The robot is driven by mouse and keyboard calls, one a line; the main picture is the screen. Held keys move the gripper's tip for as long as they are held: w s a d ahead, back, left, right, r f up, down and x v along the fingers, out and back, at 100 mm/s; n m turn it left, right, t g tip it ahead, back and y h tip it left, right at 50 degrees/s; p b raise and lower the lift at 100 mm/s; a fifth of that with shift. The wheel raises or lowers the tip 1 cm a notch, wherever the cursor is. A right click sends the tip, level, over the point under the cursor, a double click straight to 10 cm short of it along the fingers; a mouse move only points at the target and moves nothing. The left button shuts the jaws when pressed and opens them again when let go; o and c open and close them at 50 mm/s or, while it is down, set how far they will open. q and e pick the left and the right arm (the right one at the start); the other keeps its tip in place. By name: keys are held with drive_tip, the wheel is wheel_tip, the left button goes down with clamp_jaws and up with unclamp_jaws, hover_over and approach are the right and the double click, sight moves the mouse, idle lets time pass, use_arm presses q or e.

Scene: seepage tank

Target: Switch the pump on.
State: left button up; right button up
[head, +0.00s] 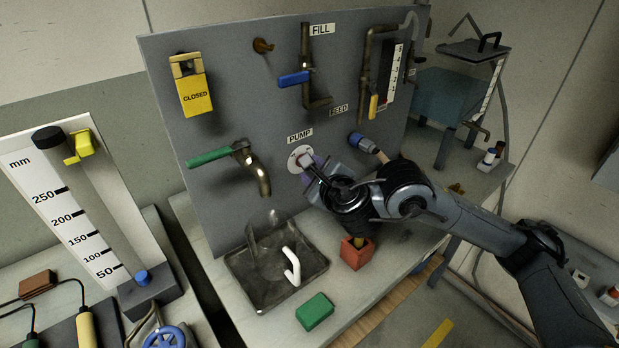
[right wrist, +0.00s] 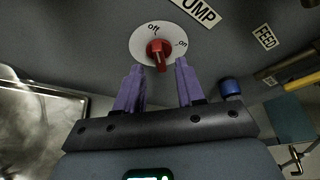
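The pump switch is a red knob (right wrist: 158,52) on a round white dial (right wrist: 140,46) marked "off" and "on". The dial also shows in the head view (head: 297,154), under the PUMP label (head: 300,136), partly covered by my gripper. The knob's grip points towards the camera and slightly down; I cannot tell which mark it is set to. My right gripper (right wrist: 160,85) is open, its two purple fingers apart. The fingertips are just below the knob, one to each side, with nothing between them. My left gripper is not in view.
A green-handled tap (head: 210,157) is left of the dial. A blue-capped fitting (head: 357,140) is close on its right. A red block (head: 357,255) and green block (head: 315,311) are on the counter.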

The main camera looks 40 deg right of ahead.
drive_tip(key=shift+b+x, duration=0.6)
drive_tip(key=shift+x, duration=0.8)
drive_tip(key=shift+c, duration=0.4)
clamp_jaws()
